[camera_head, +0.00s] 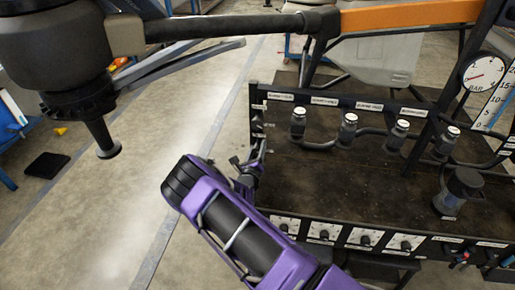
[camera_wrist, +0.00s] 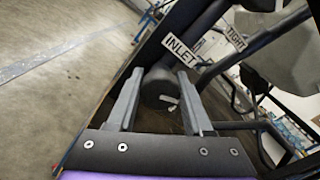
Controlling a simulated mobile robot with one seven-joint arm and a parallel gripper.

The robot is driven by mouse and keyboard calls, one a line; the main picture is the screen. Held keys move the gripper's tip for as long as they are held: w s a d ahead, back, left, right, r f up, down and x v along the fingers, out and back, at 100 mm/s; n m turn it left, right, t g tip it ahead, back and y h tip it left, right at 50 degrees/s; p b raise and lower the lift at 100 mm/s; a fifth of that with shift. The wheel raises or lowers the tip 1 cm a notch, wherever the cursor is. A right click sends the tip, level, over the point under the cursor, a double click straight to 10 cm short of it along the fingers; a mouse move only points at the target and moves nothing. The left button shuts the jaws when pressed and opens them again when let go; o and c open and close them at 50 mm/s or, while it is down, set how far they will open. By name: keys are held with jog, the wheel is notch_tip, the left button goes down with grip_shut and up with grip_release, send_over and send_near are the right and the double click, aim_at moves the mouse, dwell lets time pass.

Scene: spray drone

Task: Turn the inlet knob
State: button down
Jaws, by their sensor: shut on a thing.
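The inlet knob (camera_wrist: 160,87) is a dark, round knob with a small white mark on its face, just below a white INLET label (camera_wrist: 181,49) in the wrist view. My gripper (camera_wrist: 160,77) has one grey finger on each side of the knob and is shut on it. In the head view my gripper (camera_head: 247,170) is at the left end of the dark bench frame. The knob cannot be made out clearly there.
The dark bench top (camera_head: 330,180) carries several bottle-like valves on a black pipe. A round gauge (camera_head: 484,73) stands at the right. Front-panel dials (camera_head: 365,238) line the near edge. A drone arm (camera_head: 235,25) hangs overhead at left. Floor at left is mostly clear.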

jog(key=m+p, duration=0.1)
jog(key=m, duration=0.4)
jog(key=shift+m, duration=2)
jog(key=shift+c, duration=1.5)
grip_release()
jog(key=shift+s, duration=0.15)
jog(key=s+a, duration=0.1)
jog(key=s, duration=0.4)
jog(key=s+a+p, duration=0.1)
jog(key=s, duration=0.5)
jog(key=s+a, duration=0.1)
jog(key=s, duration=0.5)
jog(key=shift+a+p, duration=0.1)
jog(key=shift+p, duration=0.25)
jog(key=shift+w, duration=0.1)
